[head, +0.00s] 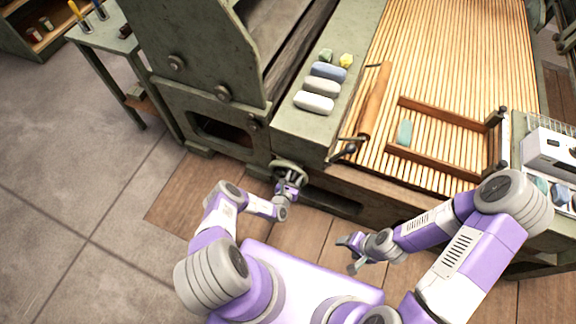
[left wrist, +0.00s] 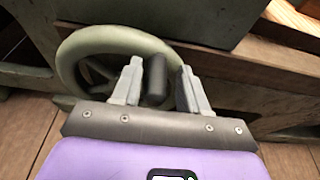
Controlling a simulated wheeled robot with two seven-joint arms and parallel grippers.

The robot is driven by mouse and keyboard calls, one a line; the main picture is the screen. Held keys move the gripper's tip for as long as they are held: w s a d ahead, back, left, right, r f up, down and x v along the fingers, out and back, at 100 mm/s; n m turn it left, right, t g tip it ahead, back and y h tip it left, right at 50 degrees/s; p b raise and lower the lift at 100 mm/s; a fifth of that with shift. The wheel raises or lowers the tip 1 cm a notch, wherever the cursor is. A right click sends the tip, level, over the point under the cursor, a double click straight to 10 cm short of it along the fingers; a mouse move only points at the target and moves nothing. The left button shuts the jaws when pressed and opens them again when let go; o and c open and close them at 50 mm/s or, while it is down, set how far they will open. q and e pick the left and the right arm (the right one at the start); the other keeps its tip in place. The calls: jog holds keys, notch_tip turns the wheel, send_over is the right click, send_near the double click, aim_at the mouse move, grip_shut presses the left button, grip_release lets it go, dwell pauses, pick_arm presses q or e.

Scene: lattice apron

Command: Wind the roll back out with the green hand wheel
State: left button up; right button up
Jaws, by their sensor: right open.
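The green hand wheel (head: 290,172) is on the front of the green machine, low down. It fills the upper left of the left wrist view (left wrist: 72,62). My left gripper (head: 288,190) is at the wheel. In the left wrist view its two fingers (left wrist: 160,88) stand apart on either side of the wheel's dark handle (left wrist: 156,76), with a narrow gap on the right side. The brown wooden roll (head: 375,100) lies across the slatted bed (head: 440,60) near its left end. My right gripper (head: 350,255) is open and empty, in front of the machine.
Several blocks lie on the machine's green ledge (head: 287,125). A wooden frame (head: 440,112) and a teal block (head: 404,132) lie on the slats. A white box (head: 548,150) stands at the right. A green side table (head: 110,35) stands at the left. The floor at left is clear.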

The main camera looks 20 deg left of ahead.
pick_arm(q)
jog(key=shift+s+p, duration=0.35)
jog(key=shift+s, duration=0.2)
jog(key=s+p, duration=0.2)
jog(key=s, duration=0.5)
dwell(0.8)
